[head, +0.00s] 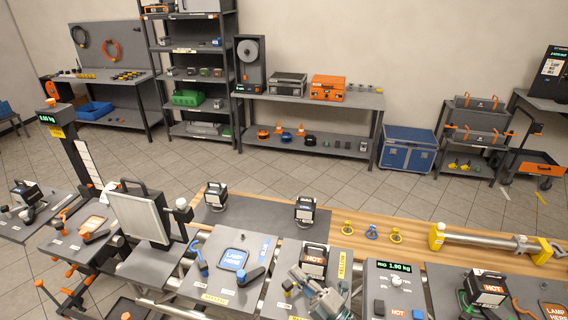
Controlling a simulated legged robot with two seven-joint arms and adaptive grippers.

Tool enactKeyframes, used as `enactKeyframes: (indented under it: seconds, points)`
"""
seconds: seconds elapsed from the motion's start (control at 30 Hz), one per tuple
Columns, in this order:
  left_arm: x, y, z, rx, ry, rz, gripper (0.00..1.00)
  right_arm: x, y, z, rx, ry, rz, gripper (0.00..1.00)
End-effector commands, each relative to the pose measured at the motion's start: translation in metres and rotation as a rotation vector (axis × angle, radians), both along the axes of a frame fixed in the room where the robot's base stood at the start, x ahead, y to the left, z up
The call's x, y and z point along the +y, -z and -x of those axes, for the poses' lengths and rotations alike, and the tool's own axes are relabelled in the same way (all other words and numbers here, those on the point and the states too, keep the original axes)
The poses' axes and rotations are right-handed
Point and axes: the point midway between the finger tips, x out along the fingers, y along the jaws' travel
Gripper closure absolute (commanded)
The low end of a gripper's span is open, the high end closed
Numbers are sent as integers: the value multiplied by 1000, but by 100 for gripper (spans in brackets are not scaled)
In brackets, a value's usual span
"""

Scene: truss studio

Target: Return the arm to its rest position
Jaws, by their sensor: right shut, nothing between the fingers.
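My right gripper (299,281) is at the bottom middle of the head view, low over the grey plate with a yellow label. It is shut and holds nothing. A black block marked HOT (313,262) stands just beyond it, to the right; I cannot tell whether they touch. My arm comes in from the bottom edge and covers part of the plate. My left gripper is not in view.
A plate marked LAMP HERE (232,258) with a blue-handled clamp lies to the left. A scale box with a green display (395,284) is to the right. A metal tube (485,240) lies at right.

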Motion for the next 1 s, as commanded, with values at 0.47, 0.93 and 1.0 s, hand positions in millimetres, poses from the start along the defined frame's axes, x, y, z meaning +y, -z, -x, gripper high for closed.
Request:
enactKeyframes:
  seconds: [0.47,0.93,1.0]
  points:
    - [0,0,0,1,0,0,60,-175,242,96,1336,905,-562,100]
    - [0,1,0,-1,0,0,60,-176,337,241,1949,1102,-493,100]
    - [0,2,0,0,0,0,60,-175,361,236,1954,1106,-488,100]
